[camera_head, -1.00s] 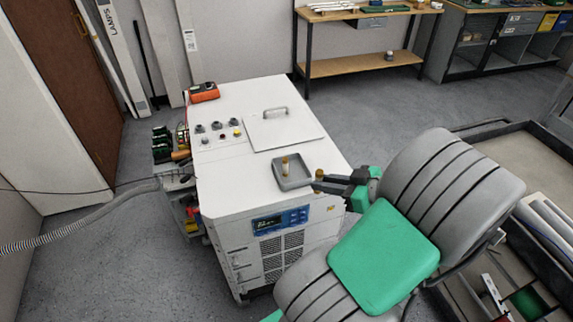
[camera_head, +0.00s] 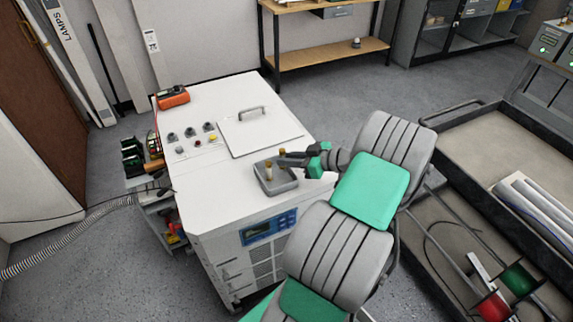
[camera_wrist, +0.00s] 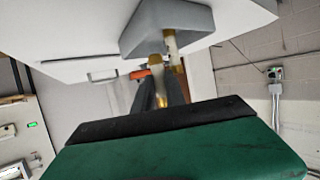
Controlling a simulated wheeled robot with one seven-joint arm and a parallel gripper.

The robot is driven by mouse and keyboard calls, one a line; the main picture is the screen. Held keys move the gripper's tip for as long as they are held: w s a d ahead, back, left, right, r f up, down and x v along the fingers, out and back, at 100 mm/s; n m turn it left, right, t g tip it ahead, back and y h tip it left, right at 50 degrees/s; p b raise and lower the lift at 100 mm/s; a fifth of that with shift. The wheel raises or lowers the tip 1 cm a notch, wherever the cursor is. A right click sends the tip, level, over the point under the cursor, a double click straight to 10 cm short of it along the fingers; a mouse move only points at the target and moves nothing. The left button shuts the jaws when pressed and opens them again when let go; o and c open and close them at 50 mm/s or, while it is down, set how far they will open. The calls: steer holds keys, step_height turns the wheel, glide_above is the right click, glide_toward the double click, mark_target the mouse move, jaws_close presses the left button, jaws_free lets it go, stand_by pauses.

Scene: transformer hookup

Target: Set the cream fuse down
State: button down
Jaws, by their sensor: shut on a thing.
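A grey tray (camera_head: 281,187) sits on the white cabinet top. A cream fuse with a brass cap (camera_head: 268,172) stands upright at its left part. My gripper (camera_head: 284,158) reaches in from the right over the tray, shut on another fuse; its brass cap (camera_head: 281,150) shows at the fingertips. The fingers and tray hide most of the held fuse, so I cannot tell whether it touches the tray floor. In the wrist view the tray (camera_wrist: 150,20) is at the top, with a cream fuse body (camera_wrist: 171,42) near the dark fingers (camera_wrist: 161,92).
The white cabinet (camera_head: 215,185) has a raised lid with a handle (camera_head: 260,134) behind the tray. Knobs (camera_head: 190,134) and an orange meter (camera_head: 172,97) are farther left. A low-walled cart (camera_head: 470,145) stands at the right. Bare cabinet top lies left of the tray.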

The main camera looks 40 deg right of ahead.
steer(key=f, duration=0.1)
steer(key=f+p, duration=0.1)
steer(key=f, duration=0.1)
steer(key=shift+w+d+f, duration=0.2)
steer(key=shift+w+f, duration=0.05)
steer(key=shift+w, duration=0.05)
steer(key=shift+f, duration=0.5)
steer(key=c, duration=1.6)
jaws_free()
steer(key=shift+r, duration=0.1)
steer(key=shift+c, duration=0.2)
